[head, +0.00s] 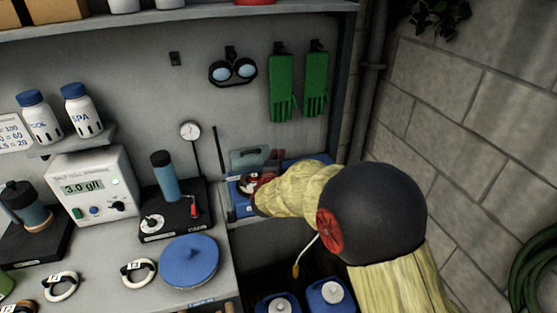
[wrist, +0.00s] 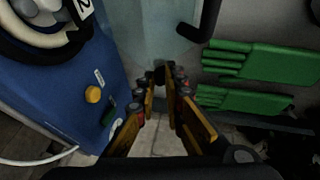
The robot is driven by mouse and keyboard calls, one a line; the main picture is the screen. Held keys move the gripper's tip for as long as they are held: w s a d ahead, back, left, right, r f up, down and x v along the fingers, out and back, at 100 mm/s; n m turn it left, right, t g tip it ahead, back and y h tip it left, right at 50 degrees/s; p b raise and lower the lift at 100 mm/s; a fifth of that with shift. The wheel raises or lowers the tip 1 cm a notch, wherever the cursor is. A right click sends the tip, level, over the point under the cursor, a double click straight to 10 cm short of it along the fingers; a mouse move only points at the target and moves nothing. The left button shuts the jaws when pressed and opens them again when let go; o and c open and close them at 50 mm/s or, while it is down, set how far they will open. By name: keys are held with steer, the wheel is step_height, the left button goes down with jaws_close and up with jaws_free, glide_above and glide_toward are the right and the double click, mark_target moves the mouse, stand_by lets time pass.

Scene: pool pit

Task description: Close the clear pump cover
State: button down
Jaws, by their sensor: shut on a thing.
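The blue pump (head: 240,207) sits at the right end of the bench, partly hidden behind my arm. Its clear cover (head: 250,158) stands raised at the back of the pump. In the wrist view the clear cover (wrist: 150,35) is a pale see-through panel at top centre, and the blue pump body (wrist: 55,95) fills the left. My gripper (wrist: 160,82) is shut at the cover's near edge, with its fingertips close together on it. The exact contact is small and dark. In the head view my fingers are mostly hidden by the arm.
Green gloves (head: 283,87) and goggles (head: 233,71) hang on the back panel. A black device with a blue cylinder (head: 165,178) stands left of the pump. A block wall (head: 480,120) is on the right. Blue containers (head: 328,295) stand below my arm.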

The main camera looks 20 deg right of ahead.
steer(key=s+f, duration=0.1)
steer(key=s+f+b, duration=0.1)
steer(key=f, duration=0.1)
steer(key=f+b, duration=0.1)
steer(key=shift+s+a+f, duration=0.35)
steer(key=shift+s, duration=0.05)
steer(key=shift+s+f+y+b, duration=0.4)
steer(key=shift+s+f+b, duration=0.6)
steer(key=shift+b, duration=0.6)
steer(key=shift+f, duration=0.1)
steer(key=shift+w, duration=0.1)
steer(key=c, duration=2.2)
jaws_free()
steer(key=o, duration=0.3)
steer(key=shift+w, duration=0.25)
steer(key=v, duration=1.2)
steer(key=shift+r, duration=0.45)
